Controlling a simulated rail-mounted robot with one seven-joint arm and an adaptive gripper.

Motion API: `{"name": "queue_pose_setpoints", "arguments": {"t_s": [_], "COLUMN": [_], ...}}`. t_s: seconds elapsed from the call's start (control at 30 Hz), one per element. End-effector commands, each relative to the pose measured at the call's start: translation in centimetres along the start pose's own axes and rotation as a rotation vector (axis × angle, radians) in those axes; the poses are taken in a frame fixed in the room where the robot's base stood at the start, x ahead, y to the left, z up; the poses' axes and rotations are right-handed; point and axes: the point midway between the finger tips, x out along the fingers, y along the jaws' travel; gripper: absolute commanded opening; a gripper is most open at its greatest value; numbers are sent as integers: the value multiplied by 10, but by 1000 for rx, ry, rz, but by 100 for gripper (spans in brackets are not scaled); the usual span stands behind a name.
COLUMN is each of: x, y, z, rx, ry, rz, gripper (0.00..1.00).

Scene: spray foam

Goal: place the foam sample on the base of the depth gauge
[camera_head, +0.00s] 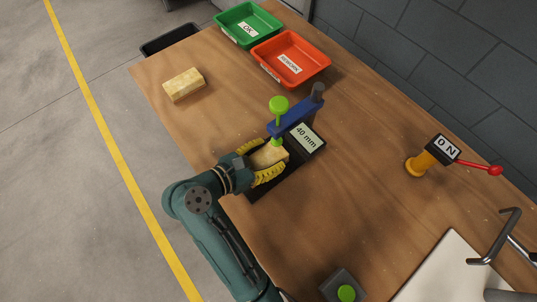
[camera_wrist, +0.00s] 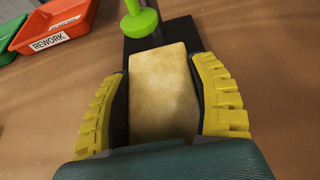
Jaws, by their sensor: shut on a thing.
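The foam sample (camera_wrist: 163,92) is a pale yellow block between the two yellow fingers of my gripper (camera_wrist: 165,100). My gripper is shut on it in both views. In the head view the foam sample (camera_head: 268,156) is over the front of the black base of the depth gauge (camera_head: 296,124), below the green probe. The gauge has a blue arm, a green knob and a display reading 40 mm. In the wrist view the dark base (camera_wrist: 185,35) shows beyond and beside the foam. I cannot tell whether the foam touches the base.
Another foam block (camera_head: 183,85) lies at the table's far left. A green OK tray (camera_head: 247,24) and an orange REWORK tray (camera_head: 291,58) stand at the back.

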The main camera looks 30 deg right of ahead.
Motion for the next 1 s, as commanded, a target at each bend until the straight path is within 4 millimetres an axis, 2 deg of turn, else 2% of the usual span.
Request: {"name": "queue_pose_setpoints", "arguments": {"t_s": [0.17,0.2,0.33,0.7,0.87,1.0], "x": [1,1,1,-4,-36,-74], "y": [0,0,0,0,1,2], "z": [-3,-3,-2,2,3,3], "rx": [0,0,0,0,-2,-2], "ry": [0,0,0,0,0,0], "rz": [0,0,0,1,6,6], "gripper": [25,65,90,90,90,90]}}
